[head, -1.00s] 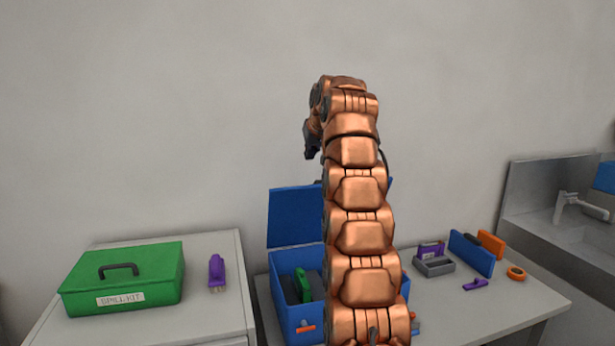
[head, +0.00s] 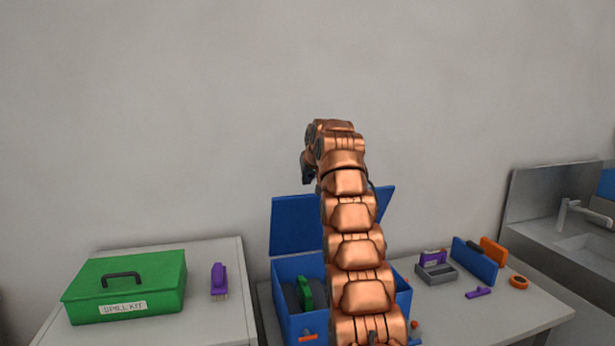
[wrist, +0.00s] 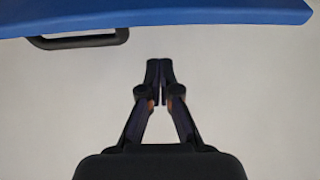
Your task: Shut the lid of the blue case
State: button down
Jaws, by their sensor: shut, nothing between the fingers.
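The blue case (head: 288,328) stands on the bench with its lid (head: 296,225) raised open at the back. Inside it are a green item (head: 305,292) and a dark round item beside it. My copper arm covers the middle of the case and lid in the head view. My gripper (wrist: 160,62) is shut and empty in the wrist view. A blue panel with a dark handle, which looks like the lid (wrist: 180,14), spans the top of that view, apart from the fingertips. In the head view the gripper is mostly hidden behind the arm's end, above the lid.
A green spill kit box (head: 128,288) and a purple brush (head: 219,281) sit on the left cabinet. On the right of the bench are a grey tray (head: 436,272), a blue panel (head: 474,260) and an orange tape roll (head: 518,282). A sink stands far right.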

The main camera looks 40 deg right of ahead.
aim_at(310, 194)
jog(key=shift+s+a+f+b, duration=0.25)
jog(key=shift+s+f+b, duration=0.4)
jog(key=shift+b, duration=0.45)
jog(key=shift+s+r, duration=0.15)
jog(key=shift+r, duration=0.15)
jog(key=shift+s+a, duration=0.2)
jog(key=shift+a, duration=0.05)
jog(key=shift+s+f, duration=0.35)
jog(key=shift+s, duration=0.1)
jog(key=shift+s+a+f, duration=0.1)
jog(key=shift+f, duration=0.05)
